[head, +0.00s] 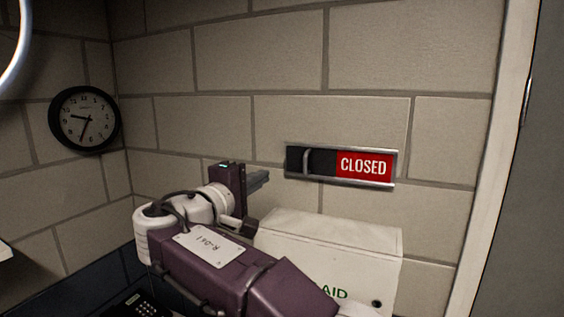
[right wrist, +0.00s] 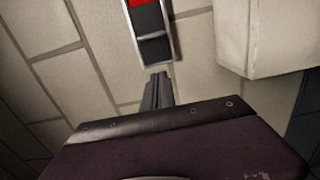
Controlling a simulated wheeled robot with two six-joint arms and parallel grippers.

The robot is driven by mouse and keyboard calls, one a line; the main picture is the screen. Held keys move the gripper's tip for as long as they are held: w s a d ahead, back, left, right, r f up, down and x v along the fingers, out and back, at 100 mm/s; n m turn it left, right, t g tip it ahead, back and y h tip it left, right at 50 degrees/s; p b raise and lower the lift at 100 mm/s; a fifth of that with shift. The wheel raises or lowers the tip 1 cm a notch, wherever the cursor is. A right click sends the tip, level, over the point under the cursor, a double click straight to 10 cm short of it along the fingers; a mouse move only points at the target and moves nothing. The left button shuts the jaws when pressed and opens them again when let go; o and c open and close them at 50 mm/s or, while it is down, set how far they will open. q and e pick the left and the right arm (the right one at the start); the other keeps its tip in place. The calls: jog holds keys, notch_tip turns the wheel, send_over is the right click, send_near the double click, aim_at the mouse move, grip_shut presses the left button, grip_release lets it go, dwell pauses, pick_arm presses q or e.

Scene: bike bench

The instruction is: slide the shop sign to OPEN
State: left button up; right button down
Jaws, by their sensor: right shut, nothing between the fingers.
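The shop sign (head: 341,166) is on the block wall in the head view. It reads CLOSED in white on a red panel at its right. A dark slider with a grey upright handle (head: 306,162) covers its left part. The sign also shows at the top of the right wrist view (right wrist: 151,32), with a bit of red at its upper end. My right gripper (head: 260,180) is shut and empty, left of the sign and a little below it, apart from the handle. Its fingers (right wrist: 158,90) show in the right wrist view just below the sign's end. My left gripper is not in view.
A white first-aid box (head: 335,245) sits below the sign, close to my right arm. It also shows in the right wrist view (right wrist: 280,35). A round black clock (head: 84,119) hangs at the left. A pale door frame (head: 500,150) stands at the right.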

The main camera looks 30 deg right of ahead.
pick_arm(q)
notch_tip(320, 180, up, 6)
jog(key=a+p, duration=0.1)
jog(key=p, duration=0.5)
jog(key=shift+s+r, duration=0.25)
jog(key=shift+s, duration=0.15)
pick_arm(e)
jog(key=w+d, duration=0.2)
jog(key=d, duration=0.7)
jog(key=shift+w+d+r, duration=0.15)
jog(key=shift+w+d, duration=0.1)
jog(key=shift+d, duration=0.15)
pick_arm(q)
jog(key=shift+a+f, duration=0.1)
pick_arm(e)
jog(key=shift+w+a, duration=0.1)
jog(key=shift+a, duration=0.05)
